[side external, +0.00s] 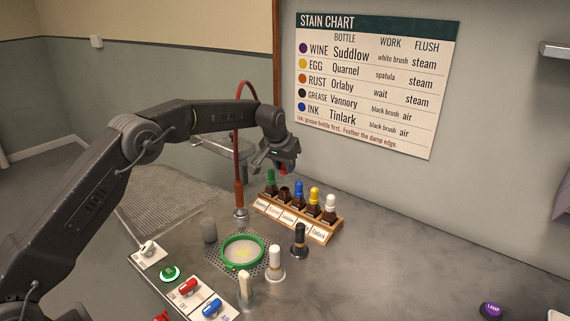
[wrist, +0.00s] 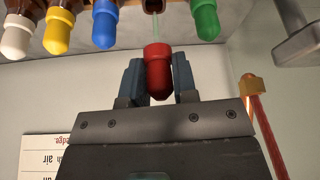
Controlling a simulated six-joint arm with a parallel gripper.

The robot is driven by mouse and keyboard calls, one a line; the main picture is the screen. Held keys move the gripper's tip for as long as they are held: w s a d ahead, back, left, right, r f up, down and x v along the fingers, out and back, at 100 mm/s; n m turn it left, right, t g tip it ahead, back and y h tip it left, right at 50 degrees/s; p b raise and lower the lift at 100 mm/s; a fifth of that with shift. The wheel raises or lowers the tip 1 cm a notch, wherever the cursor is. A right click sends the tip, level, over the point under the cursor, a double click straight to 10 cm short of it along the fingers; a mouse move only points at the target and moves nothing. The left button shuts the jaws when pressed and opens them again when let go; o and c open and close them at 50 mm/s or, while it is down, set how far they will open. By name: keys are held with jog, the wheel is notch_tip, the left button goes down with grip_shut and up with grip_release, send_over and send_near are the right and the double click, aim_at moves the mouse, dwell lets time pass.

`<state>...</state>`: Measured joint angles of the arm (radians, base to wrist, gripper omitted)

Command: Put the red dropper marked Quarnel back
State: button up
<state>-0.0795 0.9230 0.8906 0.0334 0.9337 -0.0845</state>
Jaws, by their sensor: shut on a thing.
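My gripper (wrist: 158,75) is shut on the red dropper (wrist: 158,72), gripping its rubber bulb; the red also shows in the side view (side external: 283,169). Its pale glass tube extends from the bulb towards an open brown bottle (wrist: 153,5). Whether the tip is inside the neck or just short of it I cannot tell. In the side view the gripper is above the wooden rack (side external: 318,233), over the open bottle (side external: 284,193), which stands between the green-topped (side external: 270,178) and blue-topped (side external: 298,189) bottles. The rack's labels are too small to read surely.
Yellow-topped (side external: 314,195) and white-topped (side external: 330,202) bottles fill the rack's right end. A green hoop (side external: 242,252) and several brushes are in front. The table's right side is mostly clear.

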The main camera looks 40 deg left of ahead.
jog(key=shift+f, duration=0.35)
dwell(0.3)
jog(key=shift+f, duration=0.55)
jog(key=shift+f, duration=0.5)
jog(key=shift+f, duration=0.35)
jog(key=shift+f, duration=0.85)
dwell(0.5)
jog(key=o, duration=1)
jog(key=shift+c, duration=0.2)
jog(key=shift+r, duration=0.1)
